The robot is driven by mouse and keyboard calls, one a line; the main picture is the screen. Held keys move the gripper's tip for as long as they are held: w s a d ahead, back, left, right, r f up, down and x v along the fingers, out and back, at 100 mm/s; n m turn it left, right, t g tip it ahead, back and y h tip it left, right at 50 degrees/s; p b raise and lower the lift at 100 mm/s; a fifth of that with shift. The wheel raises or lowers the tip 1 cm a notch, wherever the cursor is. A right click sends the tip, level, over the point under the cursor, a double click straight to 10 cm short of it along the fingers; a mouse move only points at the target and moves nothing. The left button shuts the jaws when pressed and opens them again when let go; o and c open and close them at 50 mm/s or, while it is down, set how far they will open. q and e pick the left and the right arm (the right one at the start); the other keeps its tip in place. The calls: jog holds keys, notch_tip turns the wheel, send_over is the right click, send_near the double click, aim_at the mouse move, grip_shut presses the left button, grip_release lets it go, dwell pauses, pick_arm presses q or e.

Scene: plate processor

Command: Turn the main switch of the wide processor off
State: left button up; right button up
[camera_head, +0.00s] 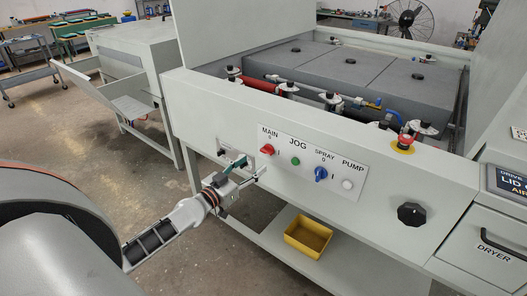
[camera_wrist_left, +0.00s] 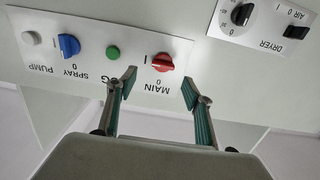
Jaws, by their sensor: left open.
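The main switch (camera_head: 266,149) is a red rotary knob under the word MAIN at the left end of a white label plate on the processor's front. In the left wrist view, which is upside down, the red main switch (camera_wrist_left: 163,62) sits just beyond the fingertips, between their lines. Marks 0 and I show beside it; I cannot tell surely which its handle points to. My left gripper (camera_head: 248,171) is open and empty in front of the panel, just below and left of the switch. Its two fingers (camera_wrist_left: 160,83) are apart and the knob appears clear of them. My right gripper is not in view.
Beside the switch are a green JOG button (camera_head: 295,161), a blue SPRAY knob (camera_head: 321,174) and a white PUMP button (camera_head: 347,184). A DRYER panel (camera_wrist_left: 262,20) lies on the main switch's other side. A red emergency stop (camera_head: 404,142) and yellow bin (camera_head: 308,237) are farther right.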

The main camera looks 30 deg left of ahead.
aim_at(265, 152)
pick_arm(q)
jog(key=w, duration=0.8)
jog(key=shift+r, duration=0.2)
jog(key=c, duration=1.1)
